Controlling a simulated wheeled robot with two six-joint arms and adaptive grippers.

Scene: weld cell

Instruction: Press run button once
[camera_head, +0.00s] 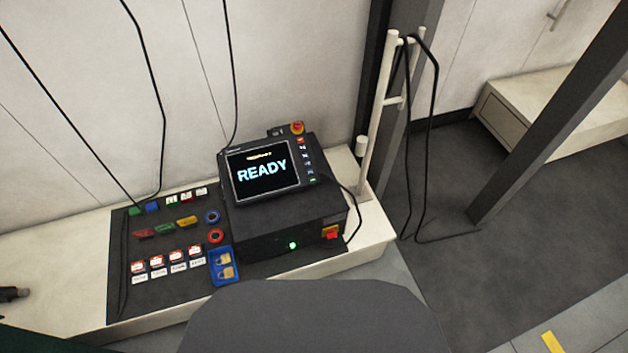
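A control pendant (265,170) with a lit screen reading READY rests on a black box on the bench. A column of small keys runs down its right edge, with a red key (300,141) at the top and a green key (311,180) at the bottom. Their labels are too small to read, so I cannot tell which is the run button. A red emergency-stop knob (297,127) sits above the pendant. A small dark shape shows at the left edge; I cannot tell whether it is my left gripper's tip. My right gripper is not in view.
A black mat (160,292) left of the box holds tags, coloured clips and a blue tray (213,280) with padlocks. The box has a glowing green light (292,245) and a red switch (331,235). Cables hang from a white post (377,100) at the right. Floor beyond is open.

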